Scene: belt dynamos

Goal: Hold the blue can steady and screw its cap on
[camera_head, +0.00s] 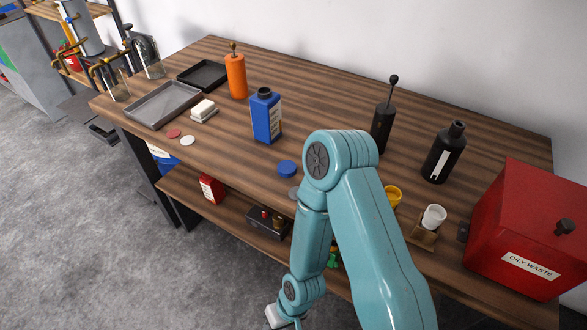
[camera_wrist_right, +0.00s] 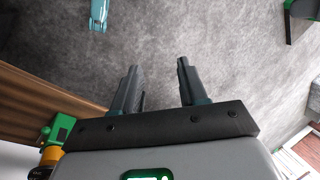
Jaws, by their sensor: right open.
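The blue can (camera_head: 266,117) stands upright on the wooden bench, with a white label on its side and a dark neck on top with no blue cap on it. A blue cap (camera_head: 287,168) lies on the bench in front of the can, apart from it. My left gripper shows in neither view.
Around the can are an orange bottle (camera_head: 236,76), a grey tray (camera_head: 163,104), a black pump bottle (camera_head: 383,128) and a black bottle (camera_head: 443,154). A red oily waste bin (camera_head: 530,215) stands at the right. Red and white discs lie near the left front edge.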

